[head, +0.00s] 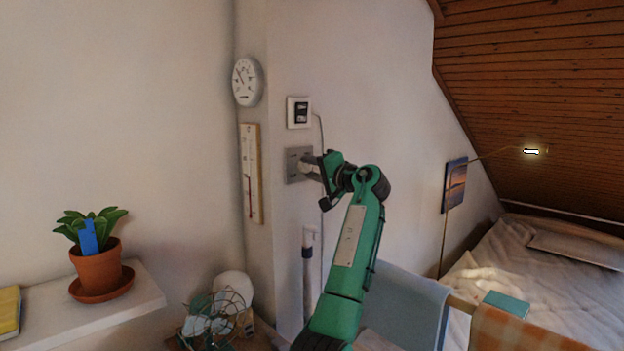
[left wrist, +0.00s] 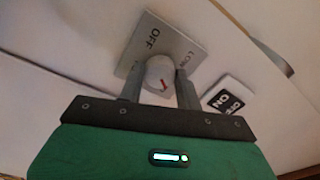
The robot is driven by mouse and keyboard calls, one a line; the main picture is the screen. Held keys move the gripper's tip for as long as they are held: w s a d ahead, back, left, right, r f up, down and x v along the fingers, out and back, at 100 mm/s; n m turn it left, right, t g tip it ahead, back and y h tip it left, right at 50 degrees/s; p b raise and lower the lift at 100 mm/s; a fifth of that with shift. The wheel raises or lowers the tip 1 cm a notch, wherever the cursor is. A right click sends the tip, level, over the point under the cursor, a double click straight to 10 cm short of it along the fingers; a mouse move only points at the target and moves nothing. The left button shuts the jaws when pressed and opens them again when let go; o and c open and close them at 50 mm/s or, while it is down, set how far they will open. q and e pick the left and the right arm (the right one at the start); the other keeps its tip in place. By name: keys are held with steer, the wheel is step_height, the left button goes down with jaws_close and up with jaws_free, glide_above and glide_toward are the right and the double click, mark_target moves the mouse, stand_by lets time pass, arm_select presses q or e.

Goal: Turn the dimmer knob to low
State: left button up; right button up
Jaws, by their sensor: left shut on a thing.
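The dimmer is a grey square plate (head: 293,178) on the wall, and its plate (left wrist: 177,45) fills the top middle of the left wrist view. It carries the words OFF and LOW. My left gripper (head: 316,167) reaches the plate from the right. In the left wrist view its fingers (left wrist: 159,85) stand on both sides of the knob, shut on it. In the head view the gripper hides the knob. My right gripper is not in view.
A white switch (head: 298,113) sits just above the dimmer; its OFF/ON label shows in the left wrist view. A dial (head: 246,82) and a thermometer (head: 251,172) hang to the left. A fan (head: 215,318) stands below. A lit lamp (head: 531,151) hangs over the bed (head: 545,270).

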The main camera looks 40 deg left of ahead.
arm_select(q)
steer(key=n+b, duration=0.1)
steer(key=n, duration=0.1)
steer(key=shift+f+n+b, duration=0.2)
steer(key=shift+n+b, duration=0.2)
steer(key=n+b, duration=0.1)
steer(key=n, duration=0.2)
steer(key=n+b, duration=0.2)
steer(key=n, duration=0.2)
steer(key=shift+w+r, duration=0.1)
steer(key=shift+n+b, duration=0.4)
steer(key=shift+n, duration=0.7)
steer(key=shift+n+b, duration=0.4)
steer(key=shift+n, duration=1.5)
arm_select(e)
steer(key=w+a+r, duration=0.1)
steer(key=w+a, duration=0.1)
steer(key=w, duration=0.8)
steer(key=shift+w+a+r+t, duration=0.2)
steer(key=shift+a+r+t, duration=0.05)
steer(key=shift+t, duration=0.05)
arm_select(q)
steer(key=shift+r, duration=0.1)
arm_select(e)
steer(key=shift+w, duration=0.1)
arm_select(q)
steer(key=o, duration=1)
steer(key=shift+d, duration=0.1)
